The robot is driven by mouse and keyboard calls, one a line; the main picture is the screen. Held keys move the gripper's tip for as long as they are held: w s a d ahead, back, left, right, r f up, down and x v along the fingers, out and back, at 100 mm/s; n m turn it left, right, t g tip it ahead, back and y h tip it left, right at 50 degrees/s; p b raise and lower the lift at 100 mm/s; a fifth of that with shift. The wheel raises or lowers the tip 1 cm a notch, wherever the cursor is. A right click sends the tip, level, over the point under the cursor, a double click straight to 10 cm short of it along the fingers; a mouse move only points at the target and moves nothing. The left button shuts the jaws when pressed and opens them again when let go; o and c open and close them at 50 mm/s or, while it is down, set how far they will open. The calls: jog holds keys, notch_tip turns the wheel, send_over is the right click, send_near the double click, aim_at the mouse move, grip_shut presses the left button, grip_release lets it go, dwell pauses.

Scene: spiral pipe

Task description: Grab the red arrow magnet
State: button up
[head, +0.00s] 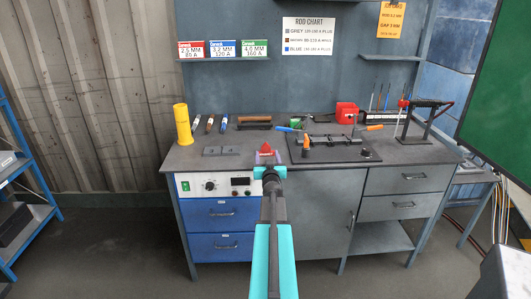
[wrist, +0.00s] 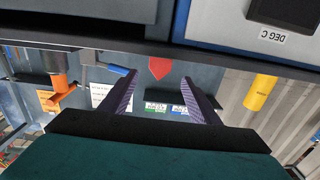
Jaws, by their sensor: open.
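The red arrow magnet (head: 266,147) shows in the head view as a small red peak just beyond my gripper (head: 267,157), near the workbench's front edge. In the wrist view, which looks upside down, the magnet (wrist: 159,68) is a flat red pentagon with its point toward the bottom of the picture. My gripper (wrist: 160,78) is open, with one purple finger on each side of the magnet and a visible gap on both sides. I cannot tell how far ahead of the fingertips the magnet is. Its lower part is hidden in the head view.
The workbench (head: 230,166) holds a yellow cylinder (head: 183,124) at left, grey blocks (head: 222,151) and a dark plate (head: 360,155) with a clamp fixture at right. A control panel (head: 215,186) and blue drawers (head: 220,215) are below the front edge.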

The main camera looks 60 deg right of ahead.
aim_at(266, 147)
jog(key=shift+w+d, duration=0.1)
jog(key=shift+d, duration=0.1)
dwell(0.3)
jog(key=shift+p+x, duration=0.45)
jog(key=shift+x, duration=2.05)
jog(key=shift+f, duration=0.2)
jog(key=shift+c, duration=0.4)
jog(key=c, duration=1.3)
jog(key=shift+r, duration=0.2)
